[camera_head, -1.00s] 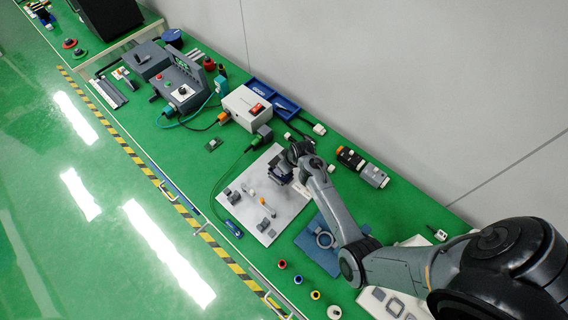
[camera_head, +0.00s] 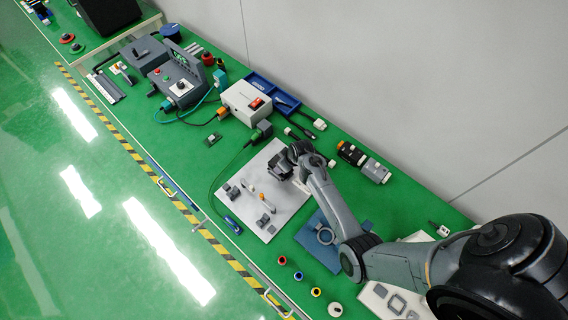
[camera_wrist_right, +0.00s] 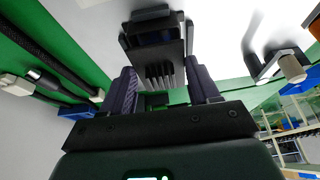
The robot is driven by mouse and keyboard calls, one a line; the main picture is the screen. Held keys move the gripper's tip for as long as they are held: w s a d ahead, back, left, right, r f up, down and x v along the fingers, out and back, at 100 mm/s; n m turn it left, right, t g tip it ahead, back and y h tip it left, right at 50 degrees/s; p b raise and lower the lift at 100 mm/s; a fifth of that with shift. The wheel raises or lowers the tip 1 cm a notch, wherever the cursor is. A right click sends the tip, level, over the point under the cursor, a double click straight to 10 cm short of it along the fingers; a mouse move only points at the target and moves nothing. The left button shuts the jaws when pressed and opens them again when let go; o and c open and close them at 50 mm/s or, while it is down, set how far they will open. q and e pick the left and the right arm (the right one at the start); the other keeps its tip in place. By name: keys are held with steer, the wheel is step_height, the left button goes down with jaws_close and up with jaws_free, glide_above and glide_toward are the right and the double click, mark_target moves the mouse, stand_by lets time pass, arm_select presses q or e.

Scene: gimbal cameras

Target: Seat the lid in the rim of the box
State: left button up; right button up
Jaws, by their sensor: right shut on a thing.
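My right gripper (camera_wrist_right: 162,90) is shut on a dark grey ribbed part (camera_wrist_right: 160,62), which shows between and beyond the fingers in the right wrist view. In the head view my right gripper (camera_head: 280,168) is at the far right side of a pale board (camera_head: 284,207), with a dark part at its tip. Whether that part is the lid or the box, and whether it touches anything beneath, I cannot tell. The seam between lid and rim is not visible. My left gripper is not in view.
Several small grey fittings, including one block (camera_head: 263,220), stand on the board. A blue mat (camera_head: 310,242) with a grey ring (camera_head: 325,236) lies nearby. A white switch box (camera_head: 244,102) and a blue tray (camera_head: 268,90) stand behind. Green bench between them is partly clear.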

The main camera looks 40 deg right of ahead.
steer(key=shift+p, duration=0.35)
stand_by(0.9)
steer(key=shift+p, duration=0.3)
stand_by(0.4)
steer(key=shift+p, duration=0.3)
stand_by(0.5)
steer(key=shift+f+b, duration=0.55)
steer(key=shift+f, duration=0.25)
steer(key=shift+r, duration=0.2)
steer(key=shift+r+p, duration=0.4)
steer(key=shift+p, duration=0.35)
